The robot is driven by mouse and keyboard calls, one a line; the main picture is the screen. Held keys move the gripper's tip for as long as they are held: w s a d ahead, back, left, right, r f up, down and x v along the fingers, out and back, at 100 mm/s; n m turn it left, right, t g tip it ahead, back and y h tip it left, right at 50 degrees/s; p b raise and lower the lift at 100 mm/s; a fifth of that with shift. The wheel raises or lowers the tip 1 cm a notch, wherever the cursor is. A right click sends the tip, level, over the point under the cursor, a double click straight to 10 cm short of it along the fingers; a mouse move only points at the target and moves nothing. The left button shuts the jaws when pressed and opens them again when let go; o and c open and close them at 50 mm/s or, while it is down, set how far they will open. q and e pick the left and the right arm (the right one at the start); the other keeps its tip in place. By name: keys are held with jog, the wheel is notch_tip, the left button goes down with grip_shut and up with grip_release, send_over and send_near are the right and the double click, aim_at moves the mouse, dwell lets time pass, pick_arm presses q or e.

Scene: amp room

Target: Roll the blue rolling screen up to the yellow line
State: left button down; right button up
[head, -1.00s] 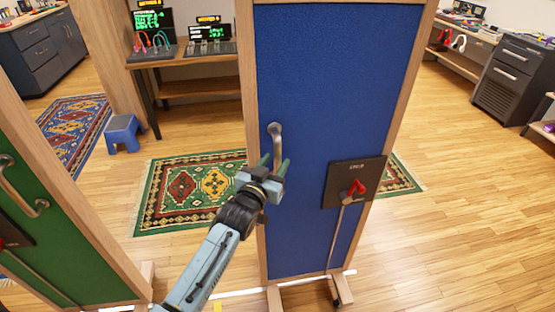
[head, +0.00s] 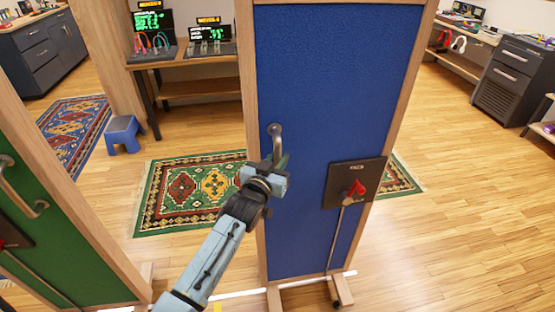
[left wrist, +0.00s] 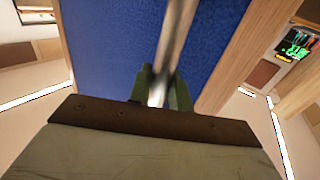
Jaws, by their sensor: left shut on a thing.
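The blue rolling screen (head: 325,95) stands upright in its wooden frame at the middle of the head view. A metal handle (head: 276,138) is on its left side. My left gripper (head: 276,163) is at the lower part of this handle, shut on it. In the left wrist view the handle (left wrist: 176,40) passes between the two green fingers (left wrist: 160,92). My right gripper is not in view.
A green screen (head: 60,235) with its own handle (head: 35,208) stands at the left. A patterned rug (head: 165,225) lies behind the blue screen. A blue stool (head: 123,133) and a bench (head: 200,87) are farther back. The wooden floor at the right (head: 460,200) is clear.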

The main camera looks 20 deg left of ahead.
pick_arm(q)
jog(key=shift+a, duration=0.1)
jog(key=shift+s+a+p, duration=0.2)
jog(key=shift+a+p, duration=0.1)
jog(key=shift+p, duration=0.05)
jog(key=s+a+p, duration=0.2)
jog(key=s+a, duration=0.4)
jog(key=a, duration=0.4)
jog(key=s+a+p, duration=0.3)
jog(key=s+a, duration=0.2)
jog(key=a, duration=0.4)
jog(key=shift+s+a+p, duration=0.35)
jog(key=shift+s, duration=0.05)
jog(key=c, duration=1.6)
grip_release()
jog(key=shift+c, duration=0.2)
jog(key=o, duration=0.3)
jog(key=shift+s+a, duration=0.15)
